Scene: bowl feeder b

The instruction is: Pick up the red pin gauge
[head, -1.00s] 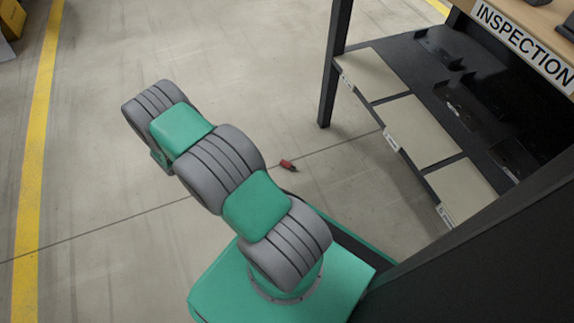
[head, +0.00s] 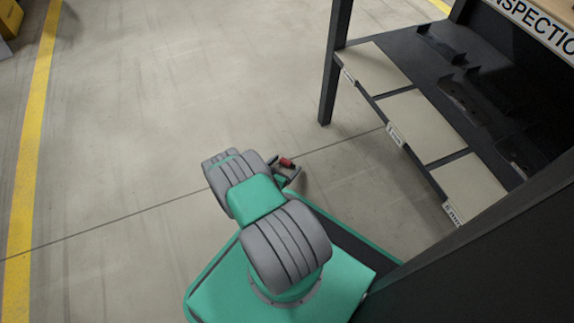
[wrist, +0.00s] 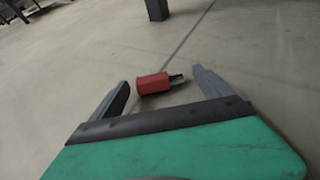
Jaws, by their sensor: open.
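The red pin gauge (wrist: 153,83) lies on its side on the concrete floor, with a short grey metal end pointing right in the wrist view. The gauge also shows in the head view (head: 286,162), just beyond the end of my arm. My gripper (wrist: 163,80) is open, with one finger on each side of the gauge in the wrist view. In the head view my gripper (head: 285,170) is partly hidden by my arm. I cannot tell whether either finger touches the gauge.
A dark inspection bench (head: 328,85) stands on the right, with pale panels (head: 410,125) on its lower shelf. One bench leg reaches the floor beyond the gauge. Open floor lies to the left, as far as a yellow line (head: 30,150).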

